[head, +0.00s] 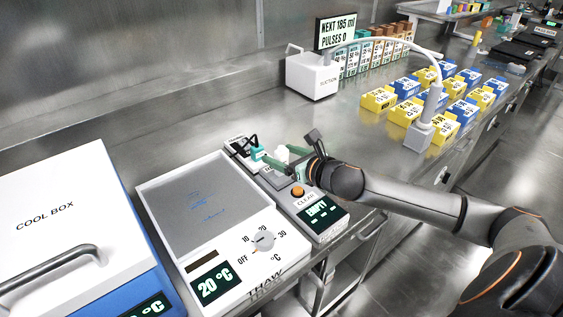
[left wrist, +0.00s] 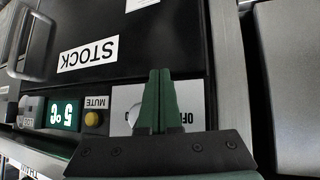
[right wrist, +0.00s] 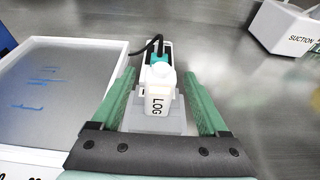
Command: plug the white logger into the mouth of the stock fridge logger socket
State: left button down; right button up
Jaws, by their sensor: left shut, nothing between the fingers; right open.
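The white logger (right wrist: 160,90), marked LOG, stands in a grey holder on the reader unit; it also shows in the head view (head: 283,153). My right gripper (right wrist: 160,88) is open, with its green fingers apart on both sides of the logger; I cannot tell whether either touches it. In the left wrist view, the black stock fridge (left wrist: 160,45) carries a STOCK label. A grey fitting (left wrist: 30,110) with a small LOG label, seemingly the logger socket, sits at the left beside the 5 °C display; its mouth is not clear. My left gripper (left wrist: 158,72) is shut and empty before the fridge panel.
A teal plug with a black cable (right wrist: 158,56) is just behind the logger. The thaw plate (head: 200,205) and cool box (head: 60,200) stand to the left. The suction unit (head: 312,75) and several yellow and blue boxes stand farther back. Bench between is clear.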

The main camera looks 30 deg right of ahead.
jog(key=shift+w, duration=0.15)
jog(key=shift+c, duration=0.3)
grip_shut()
dwell(0.3)
